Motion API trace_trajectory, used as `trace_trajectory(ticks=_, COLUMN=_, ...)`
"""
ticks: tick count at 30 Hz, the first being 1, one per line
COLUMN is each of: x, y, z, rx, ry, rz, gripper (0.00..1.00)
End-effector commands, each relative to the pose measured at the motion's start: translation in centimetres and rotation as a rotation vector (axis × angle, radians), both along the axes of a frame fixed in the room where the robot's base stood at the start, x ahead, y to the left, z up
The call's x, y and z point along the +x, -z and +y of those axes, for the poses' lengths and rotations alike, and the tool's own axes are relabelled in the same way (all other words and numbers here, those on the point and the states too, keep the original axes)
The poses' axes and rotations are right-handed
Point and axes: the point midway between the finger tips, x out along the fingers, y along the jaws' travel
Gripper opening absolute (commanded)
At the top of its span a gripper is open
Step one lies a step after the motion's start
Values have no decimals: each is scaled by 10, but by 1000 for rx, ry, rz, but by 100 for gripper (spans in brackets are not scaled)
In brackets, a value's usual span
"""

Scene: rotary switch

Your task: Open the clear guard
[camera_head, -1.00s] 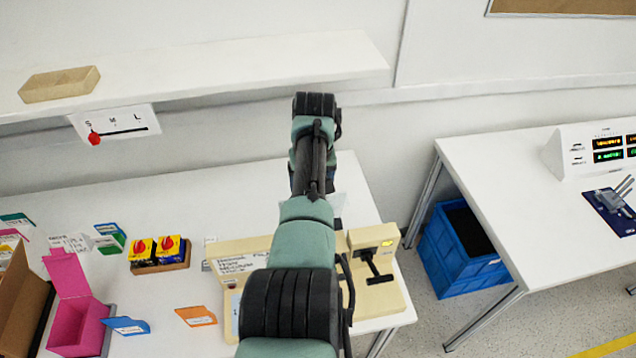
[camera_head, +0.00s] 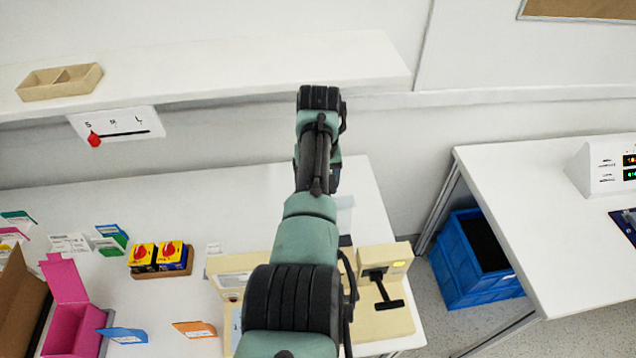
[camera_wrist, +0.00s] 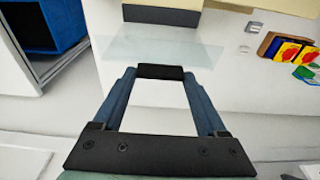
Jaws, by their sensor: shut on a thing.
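The clear guard (camera_wrist: 150,48) is a thin, see-through sheet in the wrist view, standing out beyond my fingertips. A pale see-through patch that looks like it also shows just right of my arm in the head view (camera_head: 345,203). My gripper (camera_wrist: 160,72) has its black fingertips together at the sheet's near edge and is shut on the guard. A dark block (camera_wrist: 161,15) and a beige housing lie past the sheet. In the head view my arm hides the gripper and much of the beige device (camera_head: 235,264).
A pink box (camera_head: 70,325) stands farther left. A shelf (camera_head: 250,75) runs above. A blue crate (camera_head: 478,258) stands on the floor right.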

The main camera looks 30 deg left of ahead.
Motion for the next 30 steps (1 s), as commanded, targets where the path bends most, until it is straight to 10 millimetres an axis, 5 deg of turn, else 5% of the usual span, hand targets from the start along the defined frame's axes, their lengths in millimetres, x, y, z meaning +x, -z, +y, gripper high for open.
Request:
trace_trajectory(ticks=13, x=3, y=-3, z=2, rx=7, ry=-1, rz=-13, gripper=0)
trace_trajectory(ticks=14, x=3, y=-3, z=2, rx=7, ry=-1, rz=-13, gripper=76)
trace_trajectory(ticks=15, x=3, y=-3, z=2, rx=7, ry=-1, rz=-13, gripper=84)
trace_trajectory(ticks=18, x=2, y=-2, z=2, rx=6, ry=-1, rz=-11, gripper=100)
trace_trajectory(ticks=30, x=1, y=-10, z=1, rx=4, ry=0, rz=-7, gripper=100)
